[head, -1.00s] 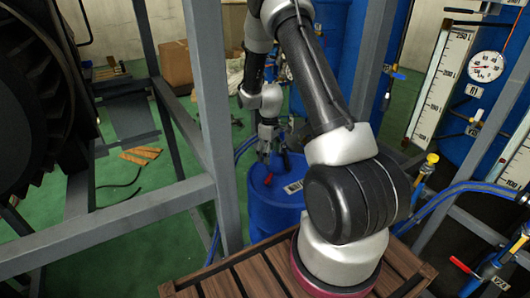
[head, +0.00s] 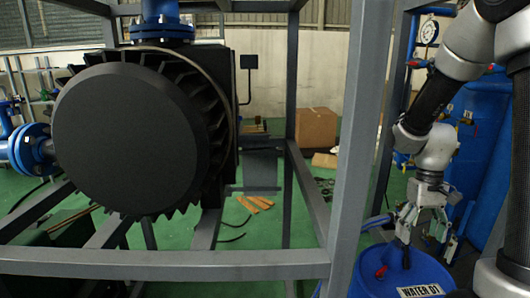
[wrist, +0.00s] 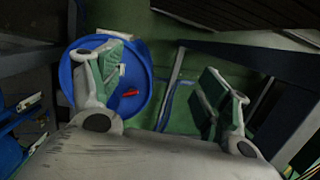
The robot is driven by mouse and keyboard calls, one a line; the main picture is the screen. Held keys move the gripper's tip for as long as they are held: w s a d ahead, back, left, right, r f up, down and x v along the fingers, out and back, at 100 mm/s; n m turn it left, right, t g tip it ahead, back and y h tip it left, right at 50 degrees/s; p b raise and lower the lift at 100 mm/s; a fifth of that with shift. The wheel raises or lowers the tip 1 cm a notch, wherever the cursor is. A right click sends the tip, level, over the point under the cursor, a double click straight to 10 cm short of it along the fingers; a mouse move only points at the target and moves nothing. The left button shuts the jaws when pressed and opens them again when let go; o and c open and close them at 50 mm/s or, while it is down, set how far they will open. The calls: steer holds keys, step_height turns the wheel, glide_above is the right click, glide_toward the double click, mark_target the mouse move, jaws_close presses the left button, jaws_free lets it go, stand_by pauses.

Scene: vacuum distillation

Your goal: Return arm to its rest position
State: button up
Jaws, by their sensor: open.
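My gripper (head: 424,228) is open and hangs fingers down at the right of the head view, just above the lid of the blue drum labelled "WATER 01" (head: 375,285). In the wrist view my gripper (wrist: 168,85) has its two fingers spread wide with nothing between them. The drum's blue rim (wrist: 66,75) and a red piece on its lid (wrist: 130,92) show there, behind and beside the left finger. My arm comes down from the upper right of the head view, bent. The exact gap between fingertips and drum cannot be told.
Grey frame posts (head: 350,150) stand just left of my gripper. A large black finned machine (head: 125,140) fills the left. A blue tank (head: 480,140) is behind my arm. A cardboard box (head: 316,127) and orange-brown pieces (head: 255,203) lie on the green floor.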

steer(key=s+a+r+t, duration=0.1)
steer(key=s+r+t, duration=0.2)
steer(key=s+r, duration=0.3)
steer(key=s+a+r+t, duration=0.2)
steer(key=s+r, duration=0.5)
steer(key=r, duration=0.4)
steer(key=shift+a+t, duration=0.25)
steer(key=shift+t, duration=0.55)
